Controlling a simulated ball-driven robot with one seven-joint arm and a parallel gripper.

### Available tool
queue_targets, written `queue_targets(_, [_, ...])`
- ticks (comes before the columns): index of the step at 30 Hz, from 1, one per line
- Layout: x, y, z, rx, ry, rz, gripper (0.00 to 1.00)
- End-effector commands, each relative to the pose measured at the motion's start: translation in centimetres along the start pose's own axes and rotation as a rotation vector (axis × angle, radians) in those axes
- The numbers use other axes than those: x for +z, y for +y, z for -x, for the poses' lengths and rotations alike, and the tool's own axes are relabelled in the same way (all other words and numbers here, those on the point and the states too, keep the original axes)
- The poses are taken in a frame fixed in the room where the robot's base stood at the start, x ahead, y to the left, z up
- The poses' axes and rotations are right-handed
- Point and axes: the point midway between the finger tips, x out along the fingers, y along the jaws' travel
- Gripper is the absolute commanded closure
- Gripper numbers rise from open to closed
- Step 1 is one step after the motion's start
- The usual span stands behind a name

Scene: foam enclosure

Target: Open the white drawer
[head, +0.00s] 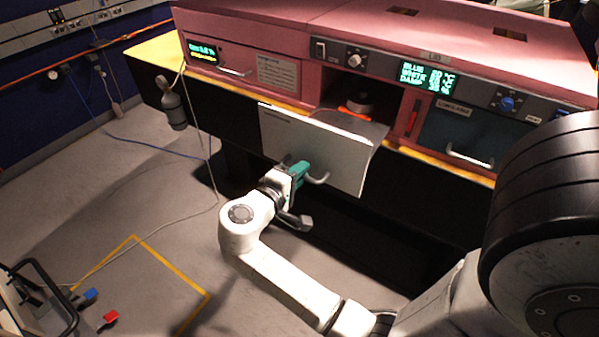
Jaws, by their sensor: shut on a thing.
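The white drawer (325,150) stands pulled out from the pink cabinet, with its flat front towards me. Behind the front, its grey inside shows, and a dark opening lies behind that. A curved grey handle (320,180) sits low on the drawer front. My gripper (299,171), with teal fingers, is at the left part of this handle and shut on it. The fingers hide that part of the handle, so the exact contact cannot be seen.
A round dark object with orange below it (357,106) sits in the opening. The pink cabinet (290,35) stands on a yellow-edged black bench. A dark teal drawer (465,135) is to the right. A cable hangs at left. Grey floor (130,195) is mostly free.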

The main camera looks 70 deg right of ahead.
Motion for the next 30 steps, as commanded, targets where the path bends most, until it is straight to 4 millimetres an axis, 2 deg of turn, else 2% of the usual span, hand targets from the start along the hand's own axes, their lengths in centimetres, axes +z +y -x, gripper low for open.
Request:
queue_targets(2, [0.1, -0.1, -0.1, -0.002, -0.002, 0.003, 1.00])
queue_targets(3, [0.1, -0.1, -0.1, -0.002, -0.002, 0.003, 0.79])
queue_targets(7, [0.1, -0.1, -0.1, -0.002, -0.001, 0.002, 0.67])
queue_targets(17, [-0.1, -0.1, 0.5, -0.001, 0.002, 0.001, 0.67])
queue_targets(20, [-0.1, -0.1, 1.7, -0.001, 0.004, 0.000, 0.67])
queue_targets(30, [-0.1, -0.2, 8.1, -0.001, 0.003, 0.001, 0.67])
